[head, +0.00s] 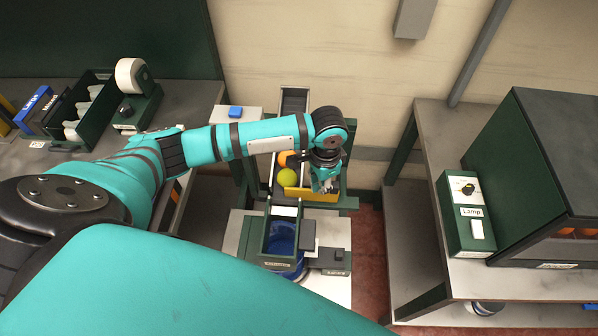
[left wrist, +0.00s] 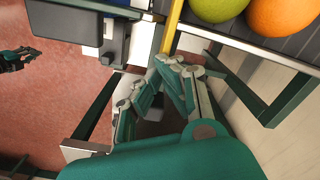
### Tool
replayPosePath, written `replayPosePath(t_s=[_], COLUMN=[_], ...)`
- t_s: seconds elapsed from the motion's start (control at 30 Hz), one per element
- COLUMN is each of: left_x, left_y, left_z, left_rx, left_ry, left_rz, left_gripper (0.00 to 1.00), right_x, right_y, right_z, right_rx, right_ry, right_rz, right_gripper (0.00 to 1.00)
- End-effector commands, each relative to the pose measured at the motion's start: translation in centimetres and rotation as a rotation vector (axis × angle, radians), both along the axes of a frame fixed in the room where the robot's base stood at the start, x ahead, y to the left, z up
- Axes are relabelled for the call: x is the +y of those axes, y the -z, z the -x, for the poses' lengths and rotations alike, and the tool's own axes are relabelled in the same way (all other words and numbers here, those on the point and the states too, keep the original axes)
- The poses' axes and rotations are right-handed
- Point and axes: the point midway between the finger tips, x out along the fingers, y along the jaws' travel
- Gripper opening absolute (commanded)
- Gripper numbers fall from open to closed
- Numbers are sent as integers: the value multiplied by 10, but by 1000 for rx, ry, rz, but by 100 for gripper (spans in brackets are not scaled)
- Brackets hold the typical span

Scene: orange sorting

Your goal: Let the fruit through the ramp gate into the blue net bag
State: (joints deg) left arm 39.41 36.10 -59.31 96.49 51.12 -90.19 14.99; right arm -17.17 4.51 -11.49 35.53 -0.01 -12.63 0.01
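Two fruits, a yellow-green one (head: 286,178) and an orange (head: 283,159), lie on the ramp (head: 294,102) behind the yellow gate (head: 310,194). In the left wrist view the green fruit (left wrist: 218,5) and orange (left wrist: 285,14) sit just beyond the yellow gate edge (left wrist: 173,28). My left gripper (head: 325,183) is at the gate's right part; its fingertips (left wrist: 173,66) are drawn together at the yellow edge and seem closed on it. The blue net bag (head: 283,236) hangs below the ramp's lower end. My right gripper (left wrist: 18,58) shows small at the left wrist view's edge, its opening unclear.
A blue button (head: 236,112) is on a plate left of the ramp. A dark green crate (head: 88,108) stands on the left bench. The right bench carries a lamp switch box (head: 466,213) and a large dark green cabinet (head: 535,160). Red floor is free between ramp and right bench.

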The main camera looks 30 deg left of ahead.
Motion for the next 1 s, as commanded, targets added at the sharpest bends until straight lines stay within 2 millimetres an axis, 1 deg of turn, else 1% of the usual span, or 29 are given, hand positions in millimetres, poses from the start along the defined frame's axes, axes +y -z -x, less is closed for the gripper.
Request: replayPosePath(t_s=[1.0], left_x=[-37], left_y=[2], left_z=[-17], left_rx=[2], left_ry=[1], left_rz=[-2], left_gripper=[0], right_x=[0], right_y=[-4], right_z=[0], right_rx=[0], right_ry=[1], right_rz=[0], right_gripper=[0])
